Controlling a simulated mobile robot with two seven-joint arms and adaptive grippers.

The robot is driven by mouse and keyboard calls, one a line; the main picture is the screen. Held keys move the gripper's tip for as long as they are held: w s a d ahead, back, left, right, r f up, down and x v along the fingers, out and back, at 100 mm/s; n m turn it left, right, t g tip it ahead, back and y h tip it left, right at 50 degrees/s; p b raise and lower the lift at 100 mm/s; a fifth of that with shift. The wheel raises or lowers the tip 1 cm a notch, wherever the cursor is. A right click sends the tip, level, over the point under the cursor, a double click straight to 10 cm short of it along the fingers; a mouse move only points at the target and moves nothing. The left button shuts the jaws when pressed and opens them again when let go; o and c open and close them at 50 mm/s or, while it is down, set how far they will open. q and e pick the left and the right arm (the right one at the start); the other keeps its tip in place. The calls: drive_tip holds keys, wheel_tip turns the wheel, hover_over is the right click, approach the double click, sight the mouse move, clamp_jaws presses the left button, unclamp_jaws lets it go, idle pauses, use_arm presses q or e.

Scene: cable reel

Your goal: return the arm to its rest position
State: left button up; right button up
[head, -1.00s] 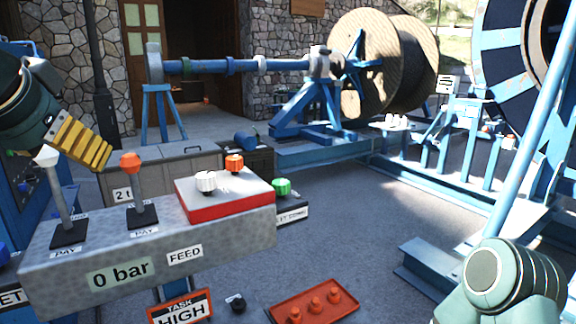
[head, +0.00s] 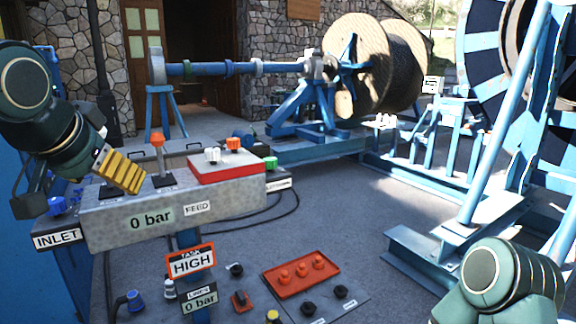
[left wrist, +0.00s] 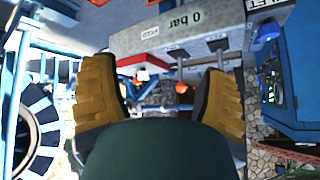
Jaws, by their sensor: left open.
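My left gripper (head: 122,172) has yellow fingers and hangs at the left, in front of the left end of the grey control panel (head: 135,238). In the left wrist view, the left gripper (left wrist: 160,92) has its two yellow fingers wide apart with nothing held between them. The orange-topped lever (head: 157,150) stands upright just right of the gripper. The white-topped lever is hidden behind the gripper. The panel reads 0 bar and also shows, upside down, in the left wrist view (left wrist: 225,22). My right arm shows at the bottom right; its gripper is out of view.
A red-edged box (head: 228,174) with white and orange knobs sits on the panel. A blue frame (head: 470,225) rises at the right. Grey floor (head: 335,205) lies open between.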

use_arm(q)
drive_tip(key=w+d+f+g+h, duration=0.1)
drive_tip(key=w+d+f, duration=0.1)
drive_tip(key=w+f, duration=0.7)
drive_tip(key=w+d+f+g+h, duration=0.1)
drive_tip(key=d+f, duration=0.3)
drive_tip(key=f, duration=0.7)
drive_tip(key=d+f+g+h, duration=0.1)
drive_tip(key=d+f+h, duration=0.15)
drive_tip(key=f, duration=0.95)
drive_tip(key=s+d+f+n+g, duration=0.1)
drive_tip(key=s+d+f, duration=0.2)
drive_tip(key=f, duration=0.5)
drive_tip(key=s+d+f+g, duration=0.1)
drive_tip(key=s+d+f, duration=0.2)
drive_tip(key=f, duration=0.4)
drive_tip(key=s+d+f+n+g, duration=0.1)
drive_tip(key=s+d+f+n, duration=0.1)
drive_tip(key=s+f, duration=1.1)
drive_tip(key=shift+s+f+g, duration=0.15)
drive_tip(key=shift+f+g, duration=0.1)
drive_tip(key=shift+g, duration=0.05)
